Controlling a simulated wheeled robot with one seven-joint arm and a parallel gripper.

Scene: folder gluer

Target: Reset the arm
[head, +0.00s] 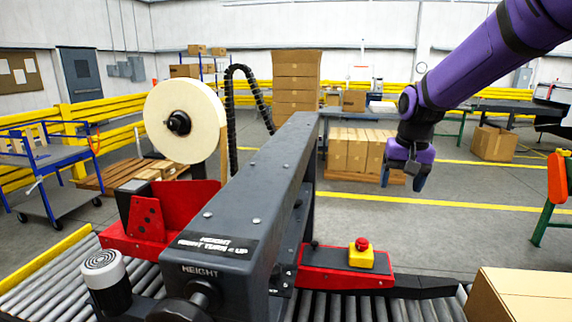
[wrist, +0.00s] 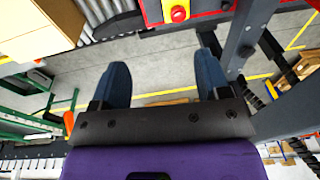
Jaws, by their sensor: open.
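My purple arm reaches in from the upper right in the head view, and my gripper (head: 405,182) hangs at its end, pointing down over the open floor. In the wrist view my gripper (wrist: 162,80) shows two blue fingers spread wide apart with nothing between them. It is apart from the machine and touches nothing that I can see. The folder gluer's dark grey beam (head: 262,190) stands to its left in the head view. A red emergency button on a yellow box (head: 361,254) sits on the red panel below and left of the gripper.
A large tape roll (head: 186,121) stands at left above the rollers (head: 60,285). A cardboard box (head: 515,297) is at the lower right. Stacked cartons (head: 356,151) stand on a pallet behind. A blue cart (head: 45,170) is at far left.

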